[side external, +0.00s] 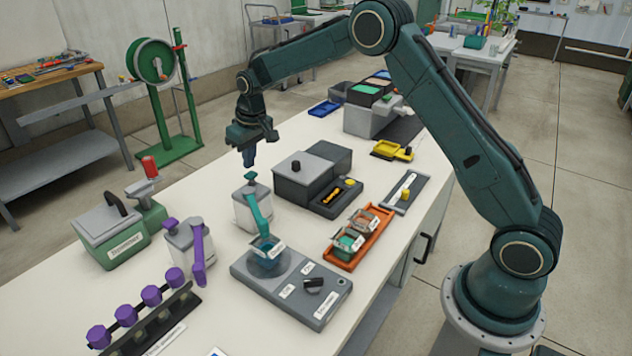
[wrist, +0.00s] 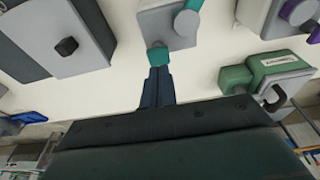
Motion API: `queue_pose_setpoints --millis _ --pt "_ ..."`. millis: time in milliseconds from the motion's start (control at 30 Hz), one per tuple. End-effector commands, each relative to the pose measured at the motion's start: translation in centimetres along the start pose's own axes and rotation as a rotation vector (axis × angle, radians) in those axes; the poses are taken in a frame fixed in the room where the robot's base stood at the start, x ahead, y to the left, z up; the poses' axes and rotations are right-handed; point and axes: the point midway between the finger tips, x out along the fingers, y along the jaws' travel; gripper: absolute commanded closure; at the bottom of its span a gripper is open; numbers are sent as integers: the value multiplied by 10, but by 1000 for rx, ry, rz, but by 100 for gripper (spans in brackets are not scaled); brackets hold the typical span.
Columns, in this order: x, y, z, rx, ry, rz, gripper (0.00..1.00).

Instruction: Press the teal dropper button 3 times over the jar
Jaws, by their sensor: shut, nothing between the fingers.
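The teal dropper has a pale grey body (side external: 250,212), a teal button (side external: 250,177) on top and a teal spout arm (side external: 260,220) reaching down toward the jar. The jar (side external: 266,254), with a teal-edged label, stands on the round plate of a grey mixer base. My gripper (side external: 249,163) is shut and empty, pointing down just above the teal button with a small gap in the side view. In the wrist view the shut fingertips (wrist: 158,72) overlap the near edge of the teal button (wrist: 158,55); contact cannot be told there.
A purple dropper (side external: 192,250) and a green box (side external: 111,238) stand to the left. A dark grey box with a black knob (side external: 304,181) is close on the right. An orange tray (side external: 349,258) with labelled containers lies further right. Purple-capped bottles (side external: 151,296) line the front left.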

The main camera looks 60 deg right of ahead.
Motion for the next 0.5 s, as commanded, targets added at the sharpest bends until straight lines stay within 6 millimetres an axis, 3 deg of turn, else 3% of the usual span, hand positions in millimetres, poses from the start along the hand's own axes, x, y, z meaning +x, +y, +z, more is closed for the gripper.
queue_pose_setpoints --millis 500 --pt "-35 0 -8 0 4 0 100"
